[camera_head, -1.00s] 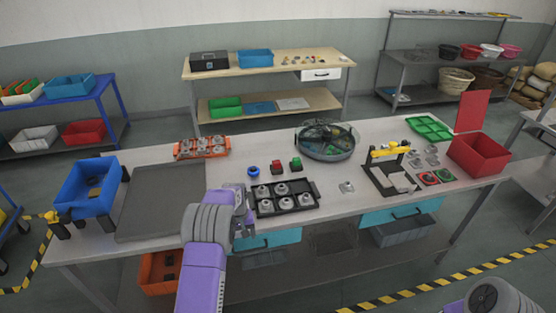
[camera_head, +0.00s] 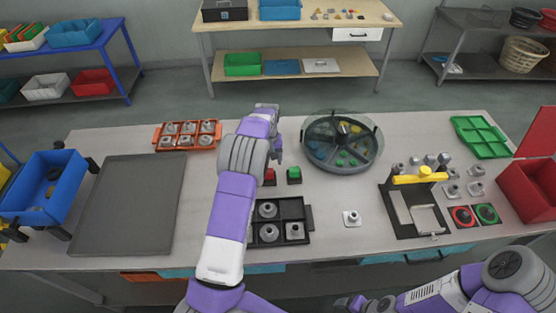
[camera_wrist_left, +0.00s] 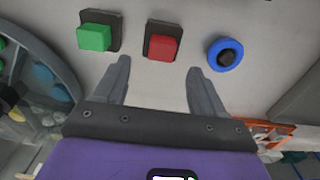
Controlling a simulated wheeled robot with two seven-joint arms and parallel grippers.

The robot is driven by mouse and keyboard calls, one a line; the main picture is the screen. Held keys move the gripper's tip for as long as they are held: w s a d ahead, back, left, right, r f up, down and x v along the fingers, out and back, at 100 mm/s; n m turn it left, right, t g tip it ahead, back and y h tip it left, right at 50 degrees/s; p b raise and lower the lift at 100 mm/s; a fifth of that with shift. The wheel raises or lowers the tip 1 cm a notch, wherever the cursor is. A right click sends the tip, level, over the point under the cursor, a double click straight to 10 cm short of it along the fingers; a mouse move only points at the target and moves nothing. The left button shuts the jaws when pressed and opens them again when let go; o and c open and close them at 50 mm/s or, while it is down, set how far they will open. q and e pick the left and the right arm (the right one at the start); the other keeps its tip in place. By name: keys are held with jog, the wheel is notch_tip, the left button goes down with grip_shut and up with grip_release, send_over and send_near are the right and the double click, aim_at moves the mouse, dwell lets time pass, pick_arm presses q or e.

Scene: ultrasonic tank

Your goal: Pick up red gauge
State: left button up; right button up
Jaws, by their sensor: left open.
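The red gauge (camera_head: 270,177) is a small red block on a dark base, standing on the table left of a like green one (camera_head: 294,175). My left arm partly hides it in the head view. In the left wrist view the red gauge (camera_wrist_left: 163,42) shows just beyond the fingertips, roughly in line with the gap between them. My left gripper (camera_wrist_left: 159,67) is open and empty, with no contact to be seen. The green gauge (camera_wrist_left: 96,34) and a blue ring-shaped piece (camera_wrist_left: 225,54) flank the red one. My right gripper (camera_head: 350,302) is at the bottom edge, its jaws unclear.
A black tray (camera_head: 308,217) with round metal parts stands in front of the gauges. A round divided dish (camera_head: 378,150) is to their right, an orange tray (camera_head: 157,138) at the back left. A yellow-handled fixture (camera_head: 393,208) stands farther right. A grey mat (camera_head: 130,205) lies bare at left.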

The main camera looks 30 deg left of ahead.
aim_at(269, 172)
pick_arm(q)
jog(key=f, duration=0.4)
jog(key=s+f+p, duration=0.1)
jog(key=f, duration=0.1)
jog(key=shift+f, duration=0.25)
jog(key=shift+w+d+f, duration=0.1)
jog(key=shift+f, duration=0.35)
jog(key=c, duration=1.1)
notch_tip(269, 172, up, 10)
jog(key=shift+r+b, duration=0.1)
jog(key=shift+b, duration=0.3)
